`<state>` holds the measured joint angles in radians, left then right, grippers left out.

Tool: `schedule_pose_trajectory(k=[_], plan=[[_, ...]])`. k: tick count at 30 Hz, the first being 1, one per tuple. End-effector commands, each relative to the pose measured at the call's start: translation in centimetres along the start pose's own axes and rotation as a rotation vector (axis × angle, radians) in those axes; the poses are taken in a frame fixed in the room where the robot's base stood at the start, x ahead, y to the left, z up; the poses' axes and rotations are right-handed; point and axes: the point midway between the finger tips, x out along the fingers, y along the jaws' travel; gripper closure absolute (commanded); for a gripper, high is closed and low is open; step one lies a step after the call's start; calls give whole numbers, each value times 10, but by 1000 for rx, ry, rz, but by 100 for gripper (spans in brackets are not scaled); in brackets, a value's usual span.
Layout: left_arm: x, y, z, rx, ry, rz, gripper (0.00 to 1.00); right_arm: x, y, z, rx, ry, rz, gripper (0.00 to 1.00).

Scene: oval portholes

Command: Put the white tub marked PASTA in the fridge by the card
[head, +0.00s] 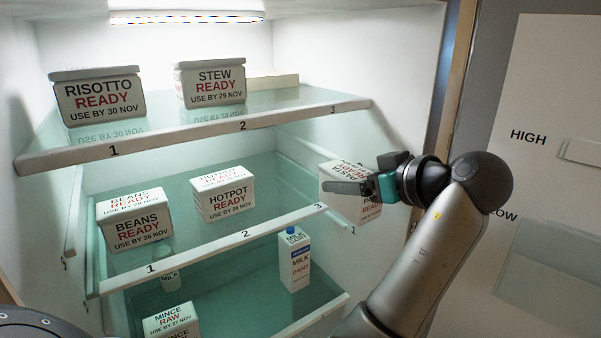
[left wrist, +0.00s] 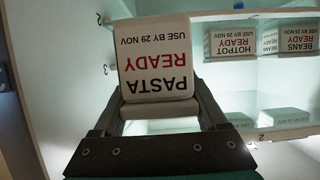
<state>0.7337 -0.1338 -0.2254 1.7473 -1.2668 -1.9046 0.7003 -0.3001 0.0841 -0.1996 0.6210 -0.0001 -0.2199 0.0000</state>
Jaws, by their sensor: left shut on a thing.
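The white tub marked PASTA (head: 368,212) is at the right end of the middle shelf's front edge, near the number 3. My left gripper (head: 348,187) is shut on it, one finger across its printed side. In the left wrist view the tub (left wrist: 158,60) appears upside down between the fingers (left wrist: 160,105), reading PASTA, READY, USE BY 29 NOV. I cannot tell whether it touches the shelf. The fridge's middle shelf (head: 205,255) has numbers 1, 2 and 3 along its edge. I see no card. My right gripper is out of view.
BEANS (head: 135,232) and HOTPOT (head: 228,202) tubs stand on the middle shelf at 1 and 2. RISOTTO (head: 98,102) and STEW (head: 213,88) are above, with a pale flat item (head: 273,80). Below are a milk carton (head: 294,265) and MINCE (head: 170,322). The door (head: 550,130) reads HIGH.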

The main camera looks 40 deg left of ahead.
Motion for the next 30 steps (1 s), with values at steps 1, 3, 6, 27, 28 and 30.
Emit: schedule_pose_trajectory(k=[1, 3, 6, 27, 28, 30], plan=[[7, -1, -6, -3, 5, -8, 100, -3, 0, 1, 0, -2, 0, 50], [22, -2, -12, -3, 6, -11, 100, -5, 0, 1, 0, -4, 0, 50], [46, -3, -23, -3, 6, -11, 100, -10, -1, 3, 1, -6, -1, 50], [166, -1, -60, 4, 2, -4, 100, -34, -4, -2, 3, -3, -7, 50], [168, -2, -56, 4, 2, -4, 100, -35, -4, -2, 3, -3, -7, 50], [171, -2, -47, 4, 2, -3, 100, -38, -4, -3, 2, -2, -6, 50]])
